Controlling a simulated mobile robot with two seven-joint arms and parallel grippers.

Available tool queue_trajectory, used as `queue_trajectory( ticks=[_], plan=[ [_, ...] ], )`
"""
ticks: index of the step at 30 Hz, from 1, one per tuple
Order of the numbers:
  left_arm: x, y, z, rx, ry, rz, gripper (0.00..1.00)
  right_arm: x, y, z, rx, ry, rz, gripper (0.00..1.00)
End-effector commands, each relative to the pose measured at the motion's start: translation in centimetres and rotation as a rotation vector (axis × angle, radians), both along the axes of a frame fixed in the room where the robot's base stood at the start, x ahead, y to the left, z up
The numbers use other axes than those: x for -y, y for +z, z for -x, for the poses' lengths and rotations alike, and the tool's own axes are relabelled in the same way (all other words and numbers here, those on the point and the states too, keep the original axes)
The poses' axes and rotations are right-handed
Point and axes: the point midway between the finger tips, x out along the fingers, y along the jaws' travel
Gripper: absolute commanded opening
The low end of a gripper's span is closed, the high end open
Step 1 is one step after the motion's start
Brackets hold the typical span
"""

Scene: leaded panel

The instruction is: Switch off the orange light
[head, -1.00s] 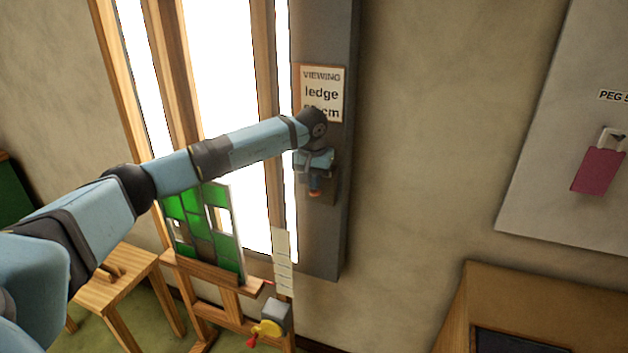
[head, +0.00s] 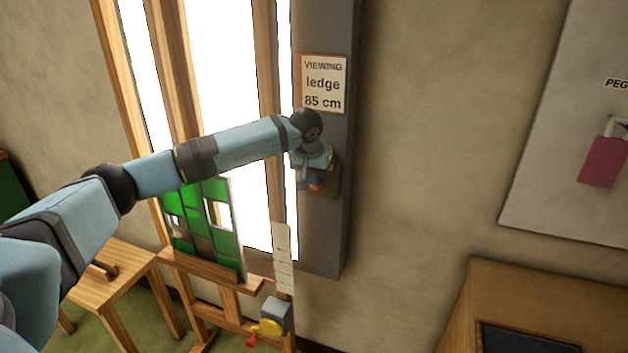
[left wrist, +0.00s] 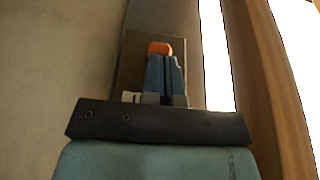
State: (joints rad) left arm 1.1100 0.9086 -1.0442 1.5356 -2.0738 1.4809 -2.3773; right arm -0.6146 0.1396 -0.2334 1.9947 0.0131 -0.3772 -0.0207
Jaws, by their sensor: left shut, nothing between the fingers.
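The orange piece (left wrist: 160,48) of the light switch shows just past my left fingertips in the left wrist view. It sits on a brown plate (left wrist: 135,66) on the grey post. In the head view the orange piece (head: 315,184) is partly hidden by my left gripper (head: 304,182). The left gripper is shut and empty, its fingertips at or very close to the orange piece; I cannot tell whether they touch. The left wrist view shows the two fingers (left wrist: 167,76) side by side. My right gripper is not in view.
A sign reading "VIEWING ledge 85 cm" (head: 323,85) is above on the grey post (head: 325,240). A stool (head: 118,273) is at left. A pink tag (head: 603,162) hangs at right.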

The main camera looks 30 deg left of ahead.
Motion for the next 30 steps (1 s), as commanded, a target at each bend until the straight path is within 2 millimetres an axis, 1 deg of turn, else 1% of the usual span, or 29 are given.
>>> queue_trajectory(
  ticks=[1,9,13,19,21,30],
  plan=[
    [0.0,-0.6,0.1,0.019,-0.001,-0.005,0.0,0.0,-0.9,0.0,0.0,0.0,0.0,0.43],
    [0.1,-1.6,0.5,0.187,-0.003,-0.046,0.0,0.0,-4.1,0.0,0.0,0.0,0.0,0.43],
    [0.2,-2.0,0.8,0.181,0.0,-0.043,0.0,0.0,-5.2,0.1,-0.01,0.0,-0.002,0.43],
    [0.3,-2.7,1.2,0.179,-0.001,-0.043,0.0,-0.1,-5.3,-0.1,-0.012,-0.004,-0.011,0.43],
    [0.3,-2.4,1.2,0.179,-0.001,-0.043,0.0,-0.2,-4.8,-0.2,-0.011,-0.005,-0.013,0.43],
    [0.2,-2.2,0.9,0.179,0.0,-0.043,0.0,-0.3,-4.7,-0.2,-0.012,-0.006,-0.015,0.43]
  ],
)
